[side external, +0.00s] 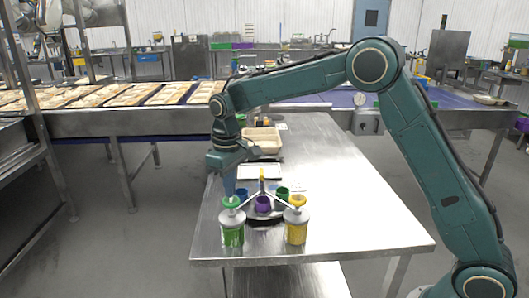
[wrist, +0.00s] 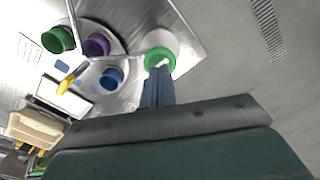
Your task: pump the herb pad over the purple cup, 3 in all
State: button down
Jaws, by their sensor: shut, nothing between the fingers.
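The green pump pad, likely the herb pad (side external: 231,202), tops a white-lidded jar with green contents (side external: 233,235) at the table's front left. It also shows in the wrist view (wrist: 160,56). My gripper (side external: 229,190) points down just above this pad with its blue fingers shut and empty. Its fingertips (wrist: 158,70) overlap the pad's near edge in the wrist view; I cannot tell whether they touch. The purple cup (side external: 263,204) stands on a round plate (side external: 263,219), right of the green pad. It also shows in the wrist view (wrist: 97,45). Its contents are not visible.
A blue cup (side external: 241,194) and a green cup (side external: 282,193) share the round plate. A yellow-topped jar (side external: 296,227) stands front right. Thin spouts rise over the cups. A pale tray (side external: 262,171) and beige bin (side external: 263,140) lie behind. The table's right side is clear.

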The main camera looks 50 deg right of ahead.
jog(key=shift+f, duration=1.45)
jog(key=shift+r, duration=1.55)
jog(key=shift+f, duration=1.3)
dwell(0.4)
jog(key=shift+r, duration=1.35)
